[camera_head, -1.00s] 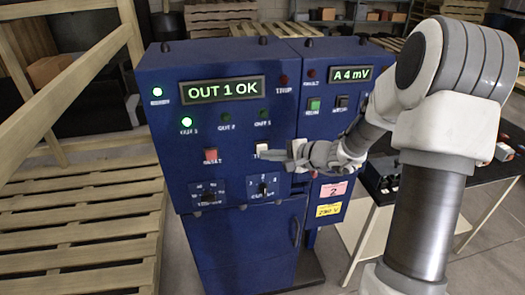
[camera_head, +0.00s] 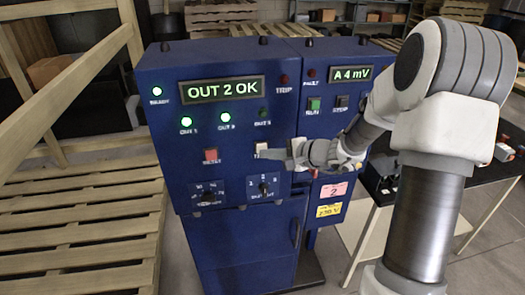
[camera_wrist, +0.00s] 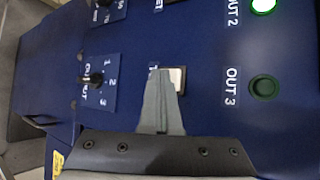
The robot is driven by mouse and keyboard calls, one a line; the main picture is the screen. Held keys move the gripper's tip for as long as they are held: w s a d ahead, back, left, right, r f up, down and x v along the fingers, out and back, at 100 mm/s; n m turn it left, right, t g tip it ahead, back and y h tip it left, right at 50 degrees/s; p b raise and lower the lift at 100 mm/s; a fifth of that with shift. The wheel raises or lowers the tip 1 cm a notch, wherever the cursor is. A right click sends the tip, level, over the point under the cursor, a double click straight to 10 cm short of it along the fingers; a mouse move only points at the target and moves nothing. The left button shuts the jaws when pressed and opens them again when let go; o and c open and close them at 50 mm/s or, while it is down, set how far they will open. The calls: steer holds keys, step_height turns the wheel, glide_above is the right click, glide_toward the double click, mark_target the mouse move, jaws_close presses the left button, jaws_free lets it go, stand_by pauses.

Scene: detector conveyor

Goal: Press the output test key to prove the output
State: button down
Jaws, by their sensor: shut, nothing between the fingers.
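The white output test key (camera_head: 262,148) is on the blue cabinet front; in the wrist view the key (camera_wrist: 178,78) shows partly behind my fingertips. Its label is mostly covered. My gripper (camera_head: 268,155) is shut and empty, its tips at the key; I cannot tell whether they touch it. The fingers also show in the wrist view (camera_wrist: 160,75). The display (camera_head: 222,88) reads OUT 2 OK. The OUT 1 lamp (camera_head: 186,122) and OUT 2 lamp (camera_head: 225,117) are lit green; the OUT 3 lamp (camera_wrist: 263,88) is dark. The output selector (camera_wrist: 92,78) appears to point at 2.
A red reset button (camera_head: 211,156) sits left of the test key, with another knob (camera_head: 208,197) below it. The right unit has a green run button (camera_head: 314,104) and a dark stop button (camera_head: 342,102). A black table (camera_head: 480,185) stands at right, wooden pallets (camera_head: 90,225) at left.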

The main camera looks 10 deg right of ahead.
steer(key=shift+s+b, duration=0.5)
steer(key=shift+s, duration=0.35)
steer(key=shift+s, duration=0.1)
steer(key=s+b, duration=0.2)
steer(key=s, duration=0.2)
steer(key=shift+s, duration=0.4)
